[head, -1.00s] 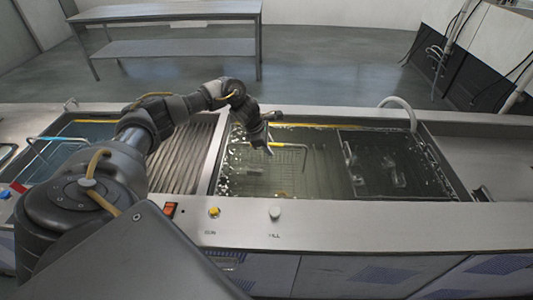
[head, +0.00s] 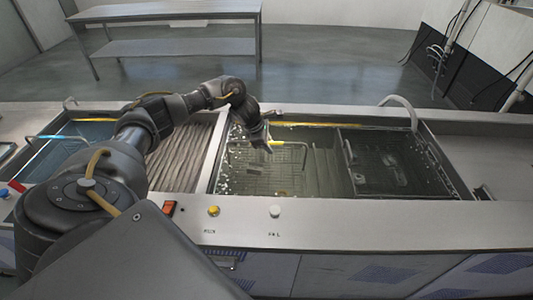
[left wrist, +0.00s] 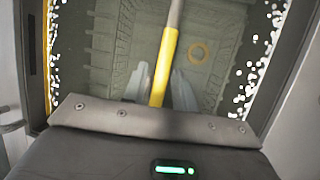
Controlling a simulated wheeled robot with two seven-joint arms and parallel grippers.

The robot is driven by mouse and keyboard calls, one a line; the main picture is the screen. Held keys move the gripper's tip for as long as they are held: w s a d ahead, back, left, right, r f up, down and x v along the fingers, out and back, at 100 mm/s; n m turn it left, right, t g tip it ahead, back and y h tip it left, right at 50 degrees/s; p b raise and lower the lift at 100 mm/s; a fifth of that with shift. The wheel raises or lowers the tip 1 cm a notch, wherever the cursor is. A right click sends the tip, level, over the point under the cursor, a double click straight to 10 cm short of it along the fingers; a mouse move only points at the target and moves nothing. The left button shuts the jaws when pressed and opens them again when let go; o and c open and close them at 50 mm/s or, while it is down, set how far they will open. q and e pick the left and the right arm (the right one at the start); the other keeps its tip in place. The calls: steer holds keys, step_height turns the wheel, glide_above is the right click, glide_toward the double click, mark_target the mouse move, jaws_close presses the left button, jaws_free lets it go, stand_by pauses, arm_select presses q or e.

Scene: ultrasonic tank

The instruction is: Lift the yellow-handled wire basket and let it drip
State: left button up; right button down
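The wire basket (head: 290,160) is in the middle tank, its wire top edge showing clear at the water's surface. Its lower part is under water or hard to make out. Its yellow handle (head: 279,143) is at my left gripper (head: 267,144), which reaches in from the left. In the left wrist view, the yellow handle (left wrist: 163,68) runs between the two pale fingers (left wrist: 160,88), which are close on both sides of it. My left gripper is shut on the handle. My right gripper is not in view.
A dark mesh basket (head: 428,150) with metal pieces is at the tank's right side. A ribbed drain board (head: 185,155) lies left of the tank. Further left is another tank with a blue-handled basket (head: 55,138). A curved pipe (head: 402,102) stands at the back rim.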

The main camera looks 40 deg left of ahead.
arm_select(q)
jaws_close()
steer(key=shift+r, duration=0.1)
